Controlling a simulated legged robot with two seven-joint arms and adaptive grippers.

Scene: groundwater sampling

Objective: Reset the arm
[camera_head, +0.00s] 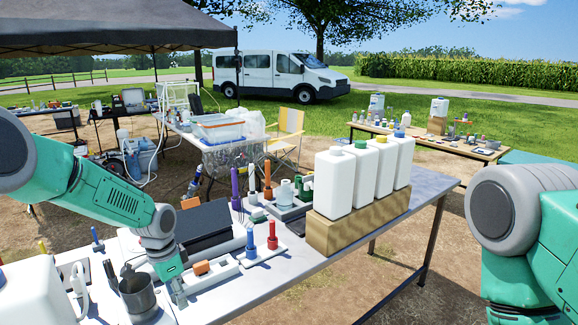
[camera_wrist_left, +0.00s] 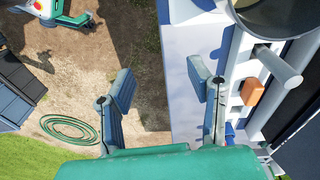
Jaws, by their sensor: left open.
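My left arm reaches in from the left in the head view. Its left gripper (camera_head: 177,292) points down at the near edge of the white table (camera_head: 263,280), just right of a grey metal cup (camera_head: 138,298). In the left wrist view the two fingers of the left gripper (camera_wrist_left: 160,86) stand apart with nothing between them. Dirt ground shows between them, and the right finger overlaps the table edge. A handled cup-like rim (camera_wrist_left: 275,14) shows beside them. My right arm shows at the right of the head view; its gripper is out of frame.
A white rack with an orange block (camera_head: 201,267), red and blue tools (camera_head: 272,236), a black case (camera_head: 204,224) and several white jugs (camera_head: 334,184) on a wooden block (camera_head: 356,221) crowd the table. A green hose (camera_wrist_left: 68,129) lies on the ground.

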